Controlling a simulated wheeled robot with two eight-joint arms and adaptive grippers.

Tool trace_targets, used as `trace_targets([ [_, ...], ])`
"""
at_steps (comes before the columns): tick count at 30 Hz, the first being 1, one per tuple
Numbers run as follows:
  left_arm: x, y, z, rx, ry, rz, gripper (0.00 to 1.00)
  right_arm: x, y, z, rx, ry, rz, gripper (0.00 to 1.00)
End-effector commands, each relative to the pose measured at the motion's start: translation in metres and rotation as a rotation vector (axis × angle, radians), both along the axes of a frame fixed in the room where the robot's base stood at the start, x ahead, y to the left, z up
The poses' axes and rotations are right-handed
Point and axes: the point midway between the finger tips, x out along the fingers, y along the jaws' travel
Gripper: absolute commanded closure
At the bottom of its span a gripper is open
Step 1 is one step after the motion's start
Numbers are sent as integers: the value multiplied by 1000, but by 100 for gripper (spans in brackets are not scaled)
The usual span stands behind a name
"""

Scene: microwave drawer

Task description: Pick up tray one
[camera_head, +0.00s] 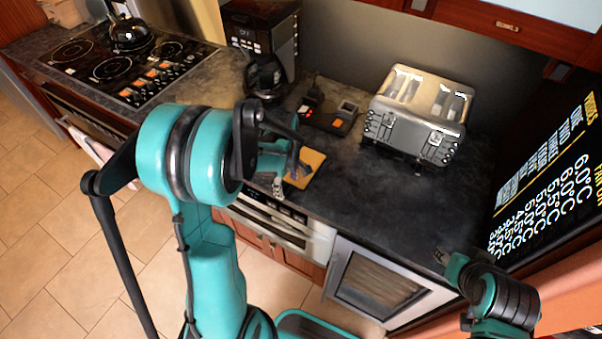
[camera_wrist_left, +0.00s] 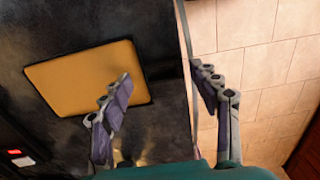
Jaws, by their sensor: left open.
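A flat orange-yellow tray (camera_head: 312,163) lies on the dark counter near its front edge, partly hidden by my left gripper in the head view. It shows more fully in the left wrist view (camera_wrist_left: 85,78). My left gripper (camera_head: 289,177) is open and empty at the tray's front side. In the left wrist view, one finger of the left gripper (camera_wrist_left: 162,78) overlaps the tray's right edge and the other appears beyond the counter edge, against the floor. Whether the finger touches the tray, I cannot tell. My right gripper (camera_head: 444,257) is at the lower right, small and partly seen.
A silver toaster (camera_head: 417,115) stands at the back of the counter (camera_head: 385,200). A coffee machine (camera_head: 264,45) and a small black device (camera_head: 326,115) are behind the tray. A stove (camera_head: 125,65) is at the left. A dark temperature panel (camera_head: 545,170) stands at the right. The counter's middle is clear.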

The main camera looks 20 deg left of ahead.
Motion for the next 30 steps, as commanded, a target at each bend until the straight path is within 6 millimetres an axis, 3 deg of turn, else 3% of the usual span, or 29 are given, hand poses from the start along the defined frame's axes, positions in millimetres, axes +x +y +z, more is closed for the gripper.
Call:
trace_targets([
  [3, 0, 0, -9, 0, 0, 0, 38, 0, 0, -3, 0, 0, 0, 60],
  [10, 0, 0, -9, 0, 0, -1, 41, 0, 0, -2, 0, 0, 0, 60],
  [17, 0, 0, -9, 0, 0, -1, 100, 0, 0, -2, 0, 0, 0, 60],
  [25, 0, 0, -8, 0, -1, -1, 100, 0, 0, -2, 0, 0, 0, 60],
  [30, 0, 0, 3, 0, -1, -1, 100, 0, 0, 2, 0, 0, 0, 60],
])
